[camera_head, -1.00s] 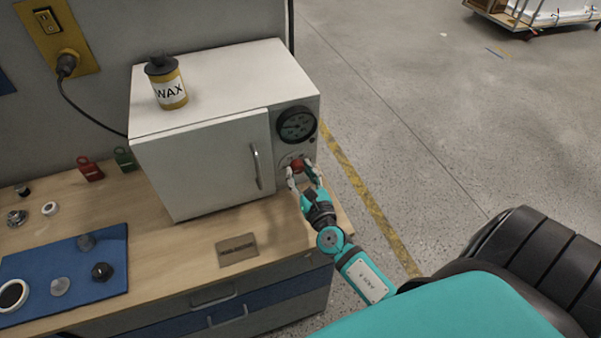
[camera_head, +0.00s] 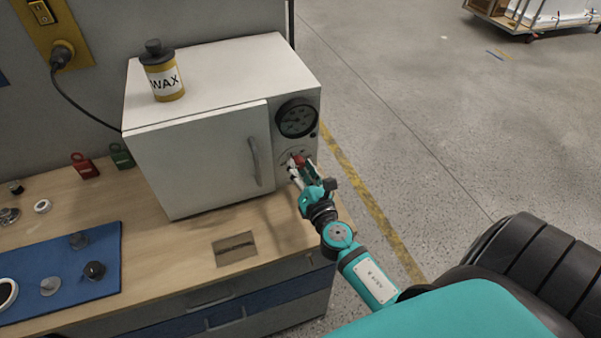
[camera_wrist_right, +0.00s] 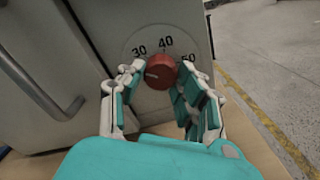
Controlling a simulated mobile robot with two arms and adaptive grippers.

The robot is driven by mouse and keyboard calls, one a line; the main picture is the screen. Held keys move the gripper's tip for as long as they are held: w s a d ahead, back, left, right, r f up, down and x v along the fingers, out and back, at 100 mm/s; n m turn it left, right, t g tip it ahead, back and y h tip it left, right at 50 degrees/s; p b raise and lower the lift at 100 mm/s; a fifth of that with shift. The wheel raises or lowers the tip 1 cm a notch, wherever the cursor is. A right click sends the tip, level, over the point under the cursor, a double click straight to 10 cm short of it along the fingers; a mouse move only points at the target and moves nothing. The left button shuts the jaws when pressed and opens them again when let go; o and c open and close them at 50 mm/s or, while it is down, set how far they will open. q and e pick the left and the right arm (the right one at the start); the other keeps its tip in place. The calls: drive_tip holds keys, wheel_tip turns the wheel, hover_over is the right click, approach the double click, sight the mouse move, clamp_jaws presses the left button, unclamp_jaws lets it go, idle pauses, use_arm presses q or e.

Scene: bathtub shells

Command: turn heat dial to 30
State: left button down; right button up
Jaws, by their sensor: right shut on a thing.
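The white oven (camera_head: 200,150) stands on the wooden bench with its door shut. The red heat dial (camera_head: 298,160) is on its front panel, below a round black gauge (camera_head: 297,118). In the right wrist view the red dial (camera_wrist_right: 161,71) shows the printed marks 30, 40 and 50 around it, with a pale pointer line towards the left, on the 30 side. My right gripper (camera_head: 302,168) is at the dial, its fingers (camera_wrist_right: 155,85) on either side of it, shut on it. The fingers hide part of the scale. My left gripper is not in view.
A wax can (camera_head: 163,72) stands on top of the oven. The oven door handle (camera_head: 254,161) is left of the dial. A blue mat (camera_head: 70,280) with small parts lies on the bench at left. Red (camera_head: 84,166) and green (camera_head: 121,156) tags are beside the oven.

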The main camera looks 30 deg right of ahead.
drive_tip(key=shift+m+b, duration=0.65)
drive_tip(key=shift+m, duration=1.55)
drive_tip(key=o, duration=1.1)
drive_tip(key=shift+o, duration=0.2)
